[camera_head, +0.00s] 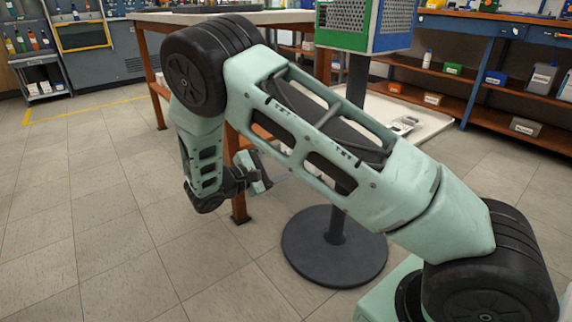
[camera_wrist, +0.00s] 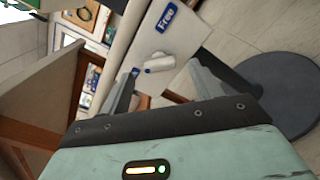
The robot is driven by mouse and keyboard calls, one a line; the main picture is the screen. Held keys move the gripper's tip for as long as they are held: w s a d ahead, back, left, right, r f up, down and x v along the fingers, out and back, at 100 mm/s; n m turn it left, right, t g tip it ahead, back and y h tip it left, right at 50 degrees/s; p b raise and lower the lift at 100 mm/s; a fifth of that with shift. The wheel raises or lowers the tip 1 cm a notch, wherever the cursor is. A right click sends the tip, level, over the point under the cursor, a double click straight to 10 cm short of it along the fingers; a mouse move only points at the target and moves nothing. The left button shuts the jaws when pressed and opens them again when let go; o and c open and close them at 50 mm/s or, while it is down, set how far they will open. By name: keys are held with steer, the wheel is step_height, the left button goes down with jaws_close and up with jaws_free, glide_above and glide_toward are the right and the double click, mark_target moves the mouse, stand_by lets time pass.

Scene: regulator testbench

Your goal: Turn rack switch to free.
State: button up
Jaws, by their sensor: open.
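In the wrist view, a white panel (camera_wrist: 138,44) carries a blue label reading "Free" (camera_wrist: 166,17). Below the label is a small white switch knob (camera_wrist: 160,62) with a blue mark at its left end. A second blue label (camera_wrist: 135,71) is partly hidden behind a finger, and its text cannot be read. My gripper (camera_wrist: 160,82) is open and empty, with one finger on each side of the knob in the picture. Contact cannot be told. In the head view my gripper (camera_head: 269,172) hangs low beneath my arm; the panel and switch cannot be made out there.
A green box with a grille (camera_head: 345,25) stands on a dark post with a round base (camera_head: 335,248), close right of my gripper. A workbench (camera_head: 270,17) with orange-brown legs is behind my arm. Tiled floor at left is clear.

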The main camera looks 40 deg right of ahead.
steer(key=shift+d+b, duration=0.3)
steer(key=shift+d, duration=1.1)
steer(key=shift+c, duration=0.3)
steer(key=c, duration=0.9)
steer(key=shift+m, duration=0.4)
steer(key=m+p, duration=0.5)
steer(key=m, duration=1.1)
steer(key=shift+m+p, duration=0.3)
steer(key=shift+m, duration=0.1)
steer(key=shift+a+m, duration=0.1)
steer(key=shift+m, duration=0.2)
